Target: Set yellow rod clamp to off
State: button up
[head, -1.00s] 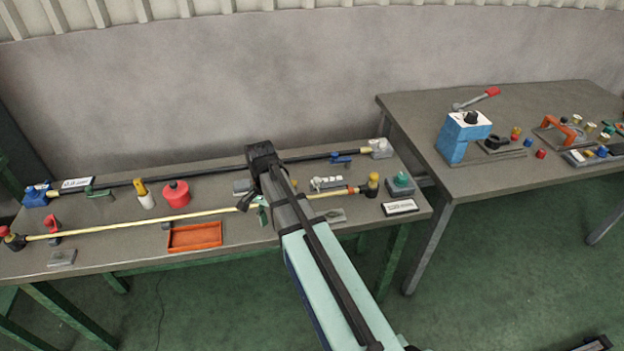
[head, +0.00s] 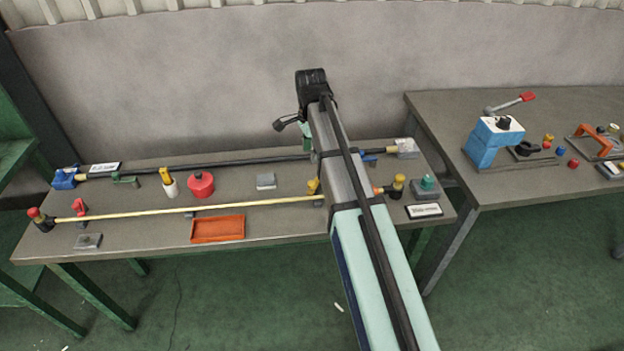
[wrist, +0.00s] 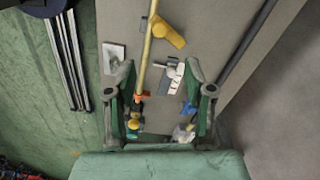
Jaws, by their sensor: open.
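A thin yellow rod (head: 190,212) lies along the front of the left table; my arm covers part of its right side. In the wrist view the rod (wrist: 147,52) runs up the picture, with a yellow clamp lever (wrist: 168,34) turned out to its right. This yellow clamp piece (head: 313,187) shows partly beside my arm in the head view. My gripper (wrist: 160,72) is open and empty, its green fingers to either side of the rod's end in the wrist view and apart from the lever.
A black rod (head: 220,164) runs along the back. A red clamp (head: 79,207), red knob (head: 200,185), orange tray (head: 218,229) and white-grey switch block (wrist: 177,77) are nearby. A second table (head: 450,125) stands right, with a blue block (head: 493,142).

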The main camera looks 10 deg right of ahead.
aim_at(311, 183)
notch_tip(311, 183, down, 13)
jog(key=p, duration=0.3)
dwell(0.4)
grip_shut()
